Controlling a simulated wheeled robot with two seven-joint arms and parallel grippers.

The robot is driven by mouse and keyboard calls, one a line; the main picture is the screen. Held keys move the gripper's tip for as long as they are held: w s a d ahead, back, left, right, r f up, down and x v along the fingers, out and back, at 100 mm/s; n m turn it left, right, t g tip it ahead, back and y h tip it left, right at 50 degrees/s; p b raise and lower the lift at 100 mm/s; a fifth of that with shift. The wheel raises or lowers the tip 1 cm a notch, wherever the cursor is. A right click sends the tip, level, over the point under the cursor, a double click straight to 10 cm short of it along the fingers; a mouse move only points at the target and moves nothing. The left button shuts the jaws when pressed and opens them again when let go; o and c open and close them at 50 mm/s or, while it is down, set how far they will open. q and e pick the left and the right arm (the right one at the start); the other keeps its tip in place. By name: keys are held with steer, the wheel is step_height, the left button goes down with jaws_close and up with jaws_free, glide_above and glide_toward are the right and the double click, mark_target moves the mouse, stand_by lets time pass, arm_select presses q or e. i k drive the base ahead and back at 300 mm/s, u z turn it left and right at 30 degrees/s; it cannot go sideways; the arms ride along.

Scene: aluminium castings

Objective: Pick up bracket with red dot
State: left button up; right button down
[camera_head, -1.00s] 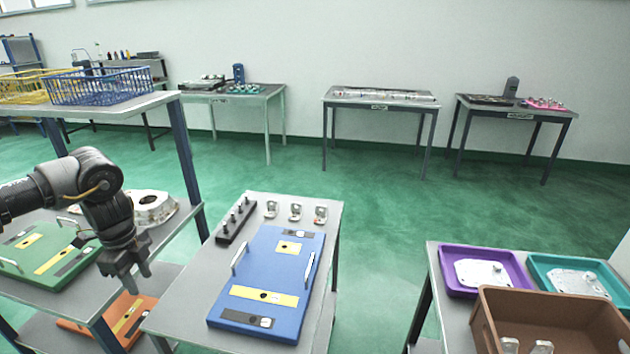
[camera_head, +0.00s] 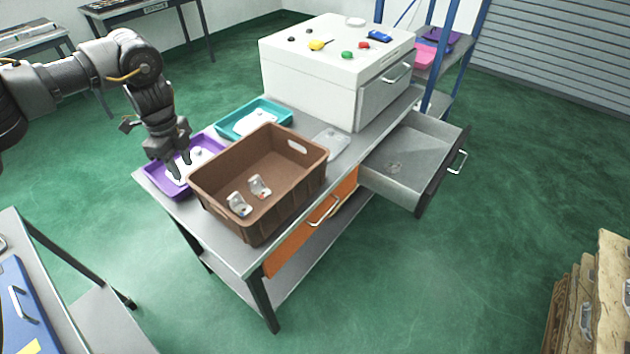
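Two small metal brackets stand inside the brown crate (camera_head: 285,198). The right one (camera_head: 259,187) seems to carry a small reddish mark near its base. The left one (camera_head: 239,204) has a darker mark, bluish as far as I can tell. My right gripper is not in view.
A teal tray (camera_head: 281,113) with a pale casting lies behind the crate. A white cabinet (camera_head: 307,84) with small coloured items on top stands beyond. A grey drawer (camera_head: 436,151) sticks out to the right. The blue board (camera_head: 18,310) is at the lower left.

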mark_target(257, 186)
steer(key=z, duration=0.25)
steer(key=i, duration=1)
steer(key=u, duration=0.05)
